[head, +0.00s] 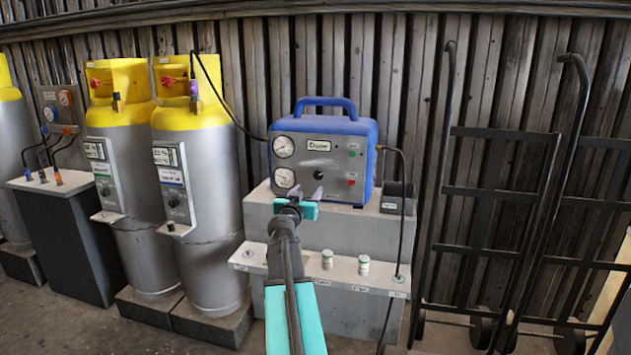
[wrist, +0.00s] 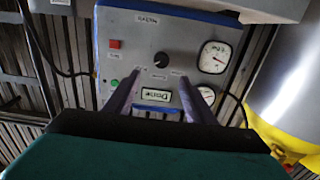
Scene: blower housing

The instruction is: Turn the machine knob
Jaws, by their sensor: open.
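The machine (head: 358,165) is a blue-cased box with a grey front panel and a top handle, standing on a grey step. The round black machine knob (wrist: 161,59) shows on the panel in the wrist view, which is upside down. My gripper (head: 306,192) is in front of the panel. In the wrist view its two purple fingers (wrist: 160,74) are apart and empty, pointing toward the knob. I cannot tell how close they are to the panel.
Two gauges (head: 284,147) sit on the panel's left, with a display (head: 318,146) reading "Done" and a red button (head: 351,182). Yellow-topped cylinders (head: 210,150) stand left. White jars (head: 327,259) stand on the lower step. Black hand trucks (head: 495,190) lean right.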

